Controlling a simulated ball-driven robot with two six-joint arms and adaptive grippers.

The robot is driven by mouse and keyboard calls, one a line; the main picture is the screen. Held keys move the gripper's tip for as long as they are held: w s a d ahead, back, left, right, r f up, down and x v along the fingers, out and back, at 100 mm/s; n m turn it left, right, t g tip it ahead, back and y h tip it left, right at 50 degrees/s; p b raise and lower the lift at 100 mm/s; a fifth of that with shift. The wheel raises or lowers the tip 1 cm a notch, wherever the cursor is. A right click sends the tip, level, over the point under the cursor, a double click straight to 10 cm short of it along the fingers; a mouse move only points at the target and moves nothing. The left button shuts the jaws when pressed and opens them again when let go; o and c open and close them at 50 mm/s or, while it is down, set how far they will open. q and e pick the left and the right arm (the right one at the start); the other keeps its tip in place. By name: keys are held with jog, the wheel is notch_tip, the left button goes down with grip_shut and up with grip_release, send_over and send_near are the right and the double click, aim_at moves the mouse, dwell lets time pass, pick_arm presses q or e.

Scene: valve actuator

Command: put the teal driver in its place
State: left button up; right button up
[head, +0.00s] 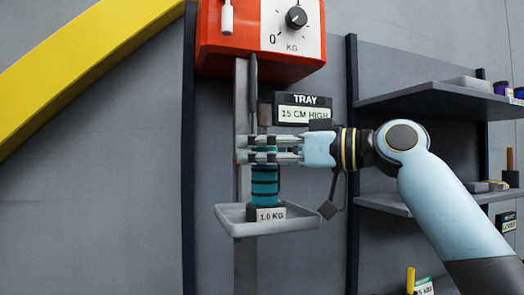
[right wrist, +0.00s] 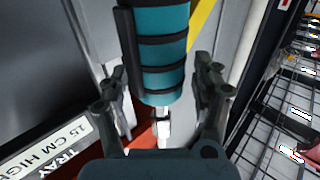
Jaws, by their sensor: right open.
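The teal driver (head: 265,185) has a teal handle with black rings and stands upright on the grey tray (head: 235,222) of the orange-red scale. A dark block with a 1.0 KG label (head: 271,214) is at its foot. My left gripper is out of view.
The scale (head: 225,45) with its KG dial hangs above. A TRAY sign (head: 303,106) reading 15 CM HIGH is just behind the gripper. Shelves (head: 435,97) with small items are at right. A yellow beam (head: 85,55) crosses the upper left; the wall below it is clear.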

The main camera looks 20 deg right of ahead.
jog(key=b+v, duration=0.5)
jog(key=v, duration=0.7)
jog(key=shift+b, duration=0.3)
jog(key=shift+s+r, duration=0.1)
dwell(0.3)
